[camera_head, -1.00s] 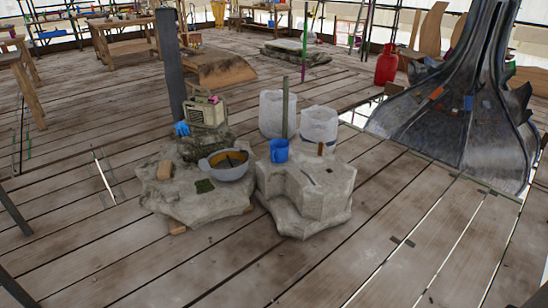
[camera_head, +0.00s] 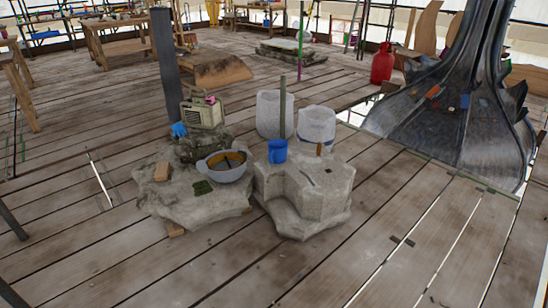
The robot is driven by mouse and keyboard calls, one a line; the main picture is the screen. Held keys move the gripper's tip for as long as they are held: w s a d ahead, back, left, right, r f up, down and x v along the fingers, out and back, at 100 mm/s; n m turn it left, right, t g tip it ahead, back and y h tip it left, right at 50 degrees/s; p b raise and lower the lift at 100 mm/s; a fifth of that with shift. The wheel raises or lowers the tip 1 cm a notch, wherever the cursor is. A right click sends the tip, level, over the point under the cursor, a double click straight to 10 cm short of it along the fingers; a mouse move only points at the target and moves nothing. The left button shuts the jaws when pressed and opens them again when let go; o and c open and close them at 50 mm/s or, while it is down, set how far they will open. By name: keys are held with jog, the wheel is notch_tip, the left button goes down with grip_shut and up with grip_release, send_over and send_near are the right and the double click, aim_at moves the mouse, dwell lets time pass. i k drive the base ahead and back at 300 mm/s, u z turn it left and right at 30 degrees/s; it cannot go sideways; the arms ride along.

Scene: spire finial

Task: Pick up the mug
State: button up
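A blue mug (camera_head: 277,151) stands upright on top of the right-hand pale stone block (camera_head: 315,185), near its back left edge. Its handle is not clear at this size. My gripper is not in view, and nothing is seen touching the mug.
White sacks (camera_head: 317,124) and a thin post (camera_head: 282,108) stand behind the mug.

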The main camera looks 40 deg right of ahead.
aim_at(276, 153)
jog(key=z, duration=0.1)
jog(key=i, duration=1)
jog(key=u, duration=0.05)
